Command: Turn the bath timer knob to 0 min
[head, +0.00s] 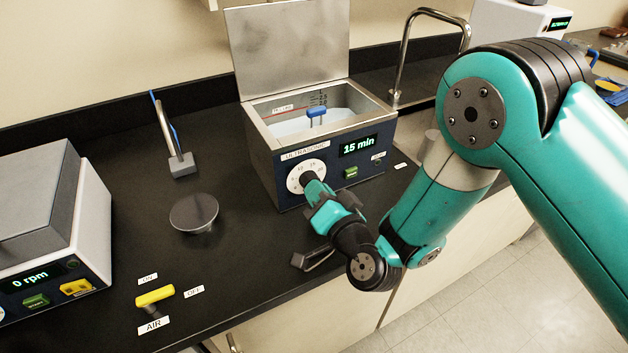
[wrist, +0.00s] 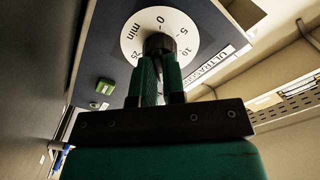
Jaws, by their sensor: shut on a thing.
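The ultrasonic bath (head: 262,163) stands on the bench with its lid raised. Its green display (head: 359,146) reads 15 min. The timer knob (head: 306,178) is dark and sits on a white round dial (head: 293,183) on the bath's front. In the wrist view the dial (wrist: 131,42) shows 0, min, 5, 10 and 25 around the knob (wrist: 158,41); the rest is covered by my gripper. My gripper (head: 314,188) points at the front panel, its fingers (wrist: 158,60) shut on the knob from both sides. I cannot make out the knob's pointer mark.
A green button (head: 351,172) is right of the dial. A yellow-handled air valve (head: 155,295), a round dark plate (head: 194,212) and a 0 rpm machine (head: 92,225) stand to the left.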

